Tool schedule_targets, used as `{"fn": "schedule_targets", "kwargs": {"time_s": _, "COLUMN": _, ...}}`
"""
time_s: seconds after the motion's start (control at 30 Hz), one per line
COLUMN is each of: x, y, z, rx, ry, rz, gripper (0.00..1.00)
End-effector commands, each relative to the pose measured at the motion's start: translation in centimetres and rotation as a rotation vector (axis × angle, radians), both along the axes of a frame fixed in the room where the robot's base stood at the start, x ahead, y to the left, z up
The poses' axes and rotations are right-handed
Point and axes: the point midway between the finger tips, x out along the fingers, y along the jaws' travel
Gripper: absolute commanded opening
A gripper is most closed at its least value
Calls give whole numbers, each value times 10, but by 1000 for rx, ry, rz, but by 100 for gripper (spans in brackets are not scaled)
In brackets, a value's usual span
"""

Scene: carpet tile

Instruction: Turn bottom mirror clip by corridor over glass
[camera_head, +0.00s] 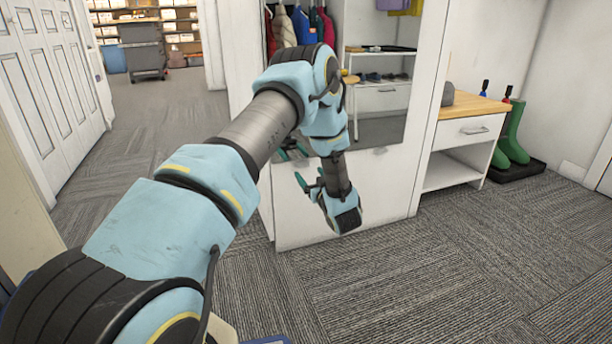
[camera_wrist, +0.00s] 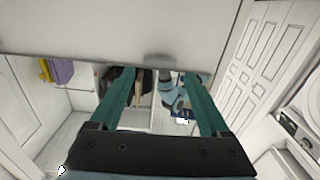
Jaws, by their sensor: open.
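The mirror (camera_head: 385,110) is set in a white panel (camera_head: 385,185), and its lower edge crosses behind my arm. A small grey clip (camera_head: 380,150) shows at that edge, right of my arm. The edge's corridor-side part is largely covered by my arm in the head view. My gripper (camera_head: 308,180) has teal fingers close to the panel. In the wrist view my gripper (camera_wrist: 160,73) is open, with its fingers apart. A blurred grey clip-like piece (camera_wrist: 158,58) lies at the mirror edge between the fingertips. Contact and its exact turn cannot be told.
A white bench with a wooden top (camera_head: 470,104) stands right of the panel. Green boots (camera_head: 513,135) stand on a black tray beyond it. The corridor with a grey cart (camera_head: 143,48) opens at the left. The carpet (camera_head: 420,270) in front is clear.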

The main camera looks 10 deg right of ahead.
Motion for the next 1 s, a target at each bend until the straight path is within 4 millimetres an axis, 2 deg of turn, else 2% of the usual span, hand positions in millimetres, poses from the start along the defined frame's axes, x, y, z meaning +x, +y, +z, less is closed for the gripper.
{"fn": "schedule_targets", "kwargs": {"time_s": 0.1, "x": 19, "y": 3, "z": -2, "rx": -1, "ry": -2, "rz": 2, "gripper": 80}}
{"fn": "schedule_targets", "kwargs": {"time_s": 0.23, "x": 32, "y": 4, "z": -1, "rx": 0, "ry": -1, "rz": 1, "gripper": 80}}
{"fn": "schedule_targets", "kwargs": {"time_s": 0.63, "x": 39, "y": 5, "z": 1, "rx": 1, "ry": 0, "rz": 0, "gripper": 80}}
{"fn": "schedule_targets", "kwargs": {"time_s": 1.0, "x": 39, "y": 5, "z": 0, "rx": 1, "ry": 0, "rz": 0, "gripper": 38}}
